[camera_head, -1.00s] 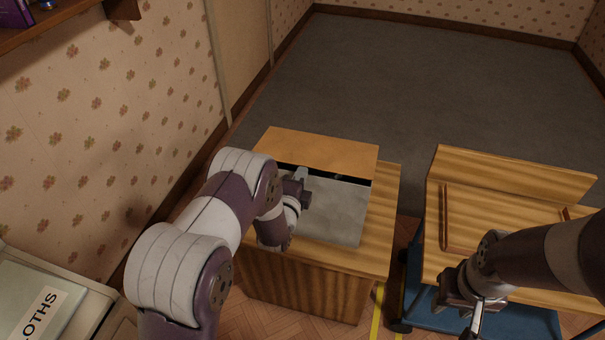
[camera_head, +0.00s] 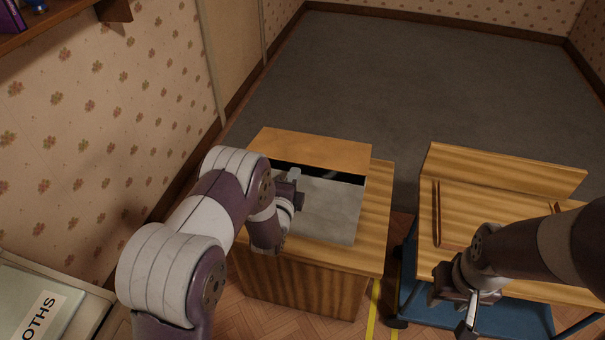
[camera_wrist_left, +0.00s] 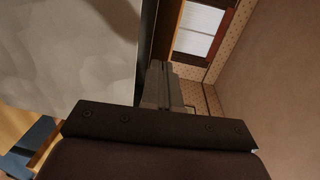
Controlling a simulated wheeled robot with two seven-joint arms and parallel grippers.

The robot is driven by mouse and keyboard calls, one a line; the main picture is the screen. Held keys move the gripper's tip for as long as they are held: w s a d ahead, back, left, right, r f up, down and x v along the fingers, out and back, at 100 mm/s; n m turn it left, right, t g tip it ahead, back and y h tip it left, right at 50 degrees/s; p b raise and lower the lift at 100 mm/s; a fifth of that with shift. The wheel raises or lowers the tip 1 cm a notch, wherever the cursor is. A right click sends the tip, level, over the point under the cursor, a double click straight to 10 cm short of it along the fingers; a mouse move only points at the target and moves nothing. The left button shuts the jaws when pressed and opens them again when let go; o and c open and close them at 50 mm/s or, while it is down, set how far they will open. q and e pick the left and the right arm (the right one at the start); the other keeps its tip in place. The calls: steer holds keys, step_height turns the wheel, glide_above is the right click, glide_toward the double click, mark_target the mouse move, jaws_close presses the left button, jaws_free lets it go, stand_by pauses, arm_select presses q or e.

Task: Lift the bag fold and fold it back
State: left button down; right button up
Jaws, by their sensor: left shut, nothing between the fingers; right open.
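A flat grey sheet (camera_head: 330,212), which looks like the bag fold, lies on the near part of a wooden table top. A plain brown panel (camera_head: 318,152) lies beyond it, with a dark gap between them. I cannot tell which parts belong to the bag. My left gripper (camera_head: 296,177) is shut and empty at the sheet's far left corner, by the dark gap. In the left wrist view its fingers (camera_wrist_left: 160,82) are together beside the pale grey sheet (camera_wrist_left: 65,50); contact is unclear. My right gripper (camera_head: 468,318) is open and away from the bag, at the lower right.
The striped wooden table (camera_head: 374,215) has a bare strip on its right. A blue cart (camera_head: 515,318) with wooden boards (camera_head: 500,178) stands to the right, across a narrow gap. A bin labelled "OTHS" (camera_head: 25,300) is at lower left. The grey carpet (camera_head: 420,90) beyond is clear.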

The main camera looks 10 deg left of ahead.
arm_select(q)
steer(key=s+p, duration=0.1)
steer(key=s, duration=0.3)
steer(key=shift+s+a, duration=0.1)
steer(key=shift+s, duration=0.1)
stand_by(0.4)
